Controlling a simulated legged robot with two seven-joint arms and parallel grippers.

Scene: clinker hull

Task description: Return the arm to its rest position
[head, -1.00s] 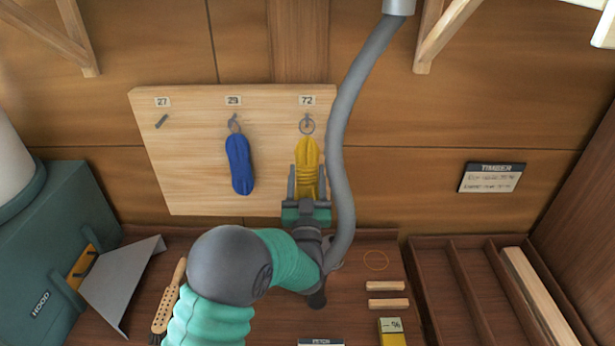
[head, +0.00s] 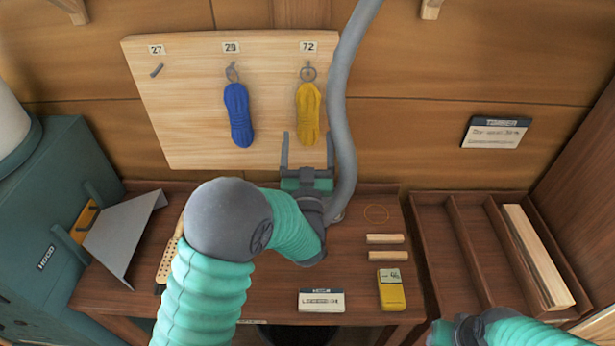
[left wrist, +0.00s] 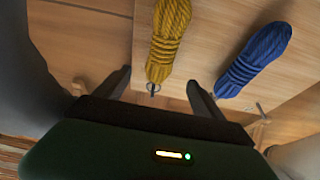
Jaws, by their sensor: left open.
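My left gripper (head: 307,152) is open and empty, just below the yellow rope bundle (head: 308,115). The yellow bundle hangs by a ring from the peg marked 72 on a pale wooden board. In the left wrist view the yellow bundle (left wrist: 168,42) lies beyond the open fingers (left wrist: 158,85), apart from them. A blue bundle (head: 238,115) hangs from the peg marked 29. The peg marked 27 (head: 156,70) is bare. My right arm shows at the lower right; its fingertips are not clear.
A grey hose (head: 345,100) hangs close to the right of my left gripper. The bench (head: 270,280) holds a yellow meter (head: 391,290), two wooden sticks (head: 386,239), a small label and a brush. A grey metal plate (head: 125,235) juts out at left. A divided tray (head: 430,215) stands at right.

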